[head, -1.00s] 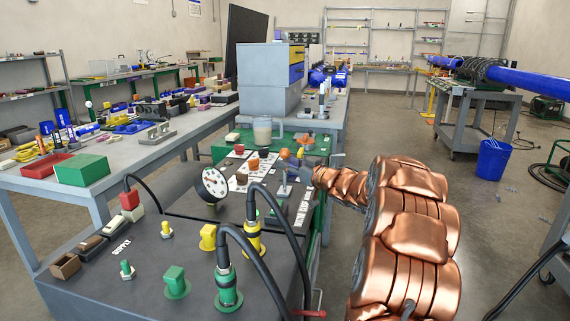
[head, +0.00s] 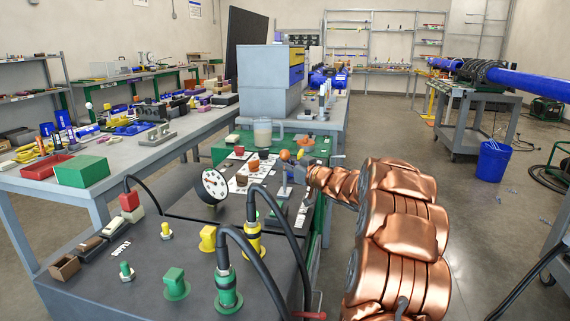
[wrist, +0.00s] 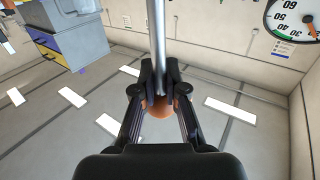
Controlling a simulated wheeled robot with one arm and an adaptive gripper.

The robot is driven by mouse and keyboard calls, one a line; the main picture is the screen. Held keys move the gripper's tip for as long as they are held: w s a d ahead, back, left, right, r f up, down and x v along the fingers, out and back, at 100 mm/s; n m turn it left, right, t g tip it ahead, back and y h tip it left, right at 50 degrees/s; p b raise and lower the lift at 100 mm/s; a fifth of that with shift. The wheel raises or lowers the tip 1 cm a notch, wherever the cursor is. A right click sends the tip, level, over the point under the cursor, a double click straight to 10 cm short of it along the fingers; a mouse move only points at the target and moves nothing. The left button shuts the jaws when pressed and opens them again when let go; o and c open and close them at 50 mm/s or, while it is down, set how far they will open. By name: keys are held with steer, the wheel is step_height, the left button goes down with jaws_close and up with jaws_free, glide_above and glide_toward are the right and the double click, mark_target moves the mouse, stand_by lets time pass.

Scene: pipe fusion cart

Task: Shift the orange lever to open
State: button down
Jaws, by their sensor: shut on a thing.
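The orange lever shows in the wrist view as a thin grey rod with an orange ball knob (wrist: 160,108) at its end. My gripper (wrist: 160,78) is shut on this lever, one black finger on each side of the rod, and the fingers partly hide the knob. In the head view, an orange ball (head: 285,155) stands on a grey post on the dark cart (head: 140,290), just left of the end of my copper-coloured arm. The fingers are too small there to make out clearly.
A round white gauge (head: 215,184) stands left of the lever; a gauge (wrist: 294,18) also shows in the wrist view. Black hoses rise from a green fitting (head: 227,290) and a yellow fitting (head: 252,240) near the front. The floor right of my arm is mostly clear.

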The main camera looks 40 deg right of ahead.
steer(key=shift+r+p, duration=0.3)
steer(key=shift+p, duration=0.05)
